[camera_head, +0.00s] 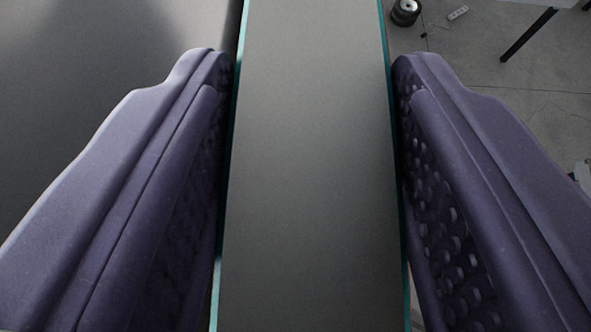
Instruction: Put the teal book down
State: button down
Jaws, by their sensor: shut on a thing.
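The teal book (312,160) stands between the two purple fingers of my gripper (312,75). I see its long grey edge, with thin teal covers along the left and right sides. Both fingers press against the covers, one on each side, so the gripper is shut on the book. The book runs out of the picture at the top and bottom, so its ends are hidden.
A smooth dark grey surface (70,90) fills the left side. On the right, farther down, is a grey floor (480,55) with a dark round object (405,12), a pale power strip (458,13) and a dark leg (528,36).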

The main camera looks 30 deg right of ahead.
jog(key=shift+d+f, duration=0.1)
jog(key=shift+f, duration=0.7)
jog(key=shift+f, duration=0.15)
jog(key=c, duration=0.5)
grip_release()
jog(key=v, duration=1.2)
jog(key=shift+s, duration=0.1)
